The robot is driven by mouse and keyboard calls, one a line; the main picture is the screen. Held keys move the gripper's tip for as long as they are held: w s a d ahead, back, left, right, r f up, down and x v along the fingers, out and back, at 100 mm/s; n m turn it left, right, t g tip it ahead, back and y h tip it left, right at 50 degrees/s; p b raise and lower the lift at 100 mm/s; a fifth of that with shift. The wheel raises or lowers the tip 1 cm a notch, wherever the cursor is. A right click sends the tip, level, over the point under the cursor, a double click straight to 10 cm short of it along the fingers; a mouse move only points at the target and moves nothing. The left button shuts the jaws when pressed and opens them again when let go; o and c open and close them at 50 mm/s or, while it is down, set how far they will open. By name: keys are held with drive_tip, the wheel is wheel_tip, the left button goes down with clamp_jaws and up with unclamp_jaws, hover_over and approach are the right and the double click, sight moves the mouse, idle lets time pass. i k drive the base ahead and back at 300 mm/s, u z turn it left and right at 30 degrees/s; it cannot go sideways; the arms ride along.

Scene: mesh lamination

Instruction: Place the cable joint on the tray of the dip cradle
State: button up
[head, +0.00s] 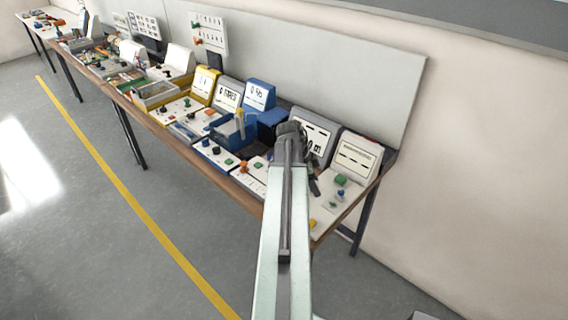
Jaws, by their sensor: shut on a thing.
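My arm reaches up from the bottom of the head view, over the near end of the long bench. My gripper (291,130) is at its far end, dark and small, above the bench machines. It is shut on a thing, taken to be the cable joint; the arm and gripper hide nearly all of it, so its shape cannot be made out. A blue open-topped unit with a yellow upright (239,122) stands left of my gripper and may be the dip cradle. Its tray cannot be told clearly. The gripper appears apart from this unit.
The bench (152,122) is crowded with consoles. A yellow-framed console (203,84) stands left of the blue unit, and a white-faced console (356,160) stands at the right end. Small coloured knobs dot the panels. The floor (90,220) in front is clear, with a yellow line.

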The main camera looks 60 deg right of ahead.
sight(231, 129)
drive_tip(key=z, duration=0.05)
drive_tip(key=i, duration=1.55)
drive_tip(key=u, duration=0.05)
